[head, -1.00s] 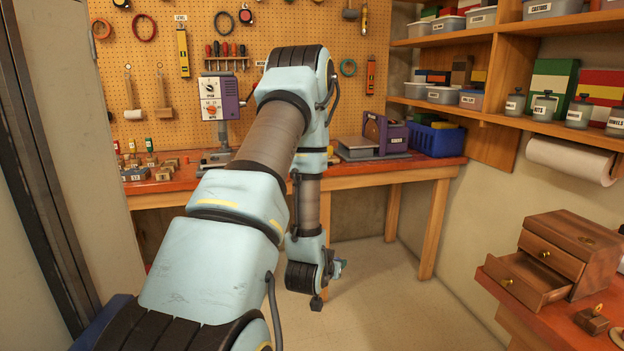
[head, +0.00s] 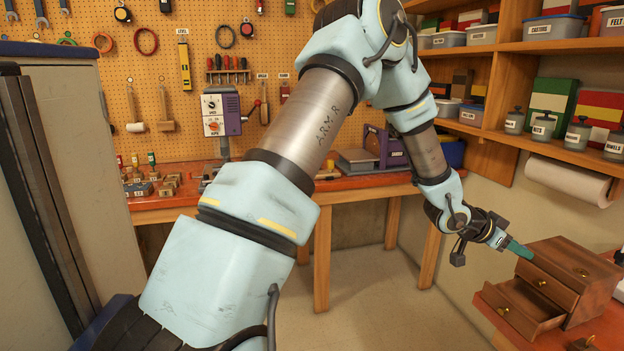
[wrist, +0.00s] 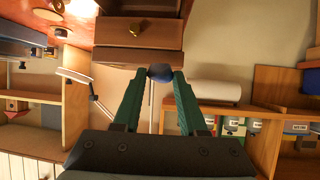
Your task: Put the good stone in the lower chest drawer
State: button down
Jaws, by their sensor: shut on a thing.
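My gripper (head: 520,249) has green fingers and is at the upper left corner of the wooden chest (head: 575,262). In the wrist view my gripper (wrist: 160,80) is shut on a small dark blue stone (wrist: 160,73) at the fingertips. In the head view the stone cannot be made out. The lower chest drawer (head: 515,322) is pulled out, with a brass knob; its visible inside looks empty. The upper drawer (head: 550,292) is closed above it. The chest also shows in the wrist view (wrist: 150,8), close past the fingertips.
A paper roll (head: 568,180) hangs under the wall shelf (head: 545,145) above. Open floor (head: 385,290) lies to the left.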

jog(key=s+d+r+m+g+p, duration=0.1)
jog(key=s+d+r+m+g, duration=0.1)
jog(key=s+d+r, duration=0.3)
jog(key=f+b, duration=0.1)
jog(key=w+f+b, duration=0.1)
jog(key=f, duration=0.1)
jog(key=f+b, duration=0.1)
jog(key=f, duration=0.1)
jog(key=shift+w+d+f, duration=0.1)
jog(key=shift+w+f, duration=0.05)
jog(key=shift+w, duration=0.1)
jog(key=shift+c, duration=1.9)
grip_release()
jog(key=b+v, duration=0.1)
jog(key=v, duration=1)
jog(key=shift+b, duration=0.4)
jog(key=shift+f, duration=0.1)
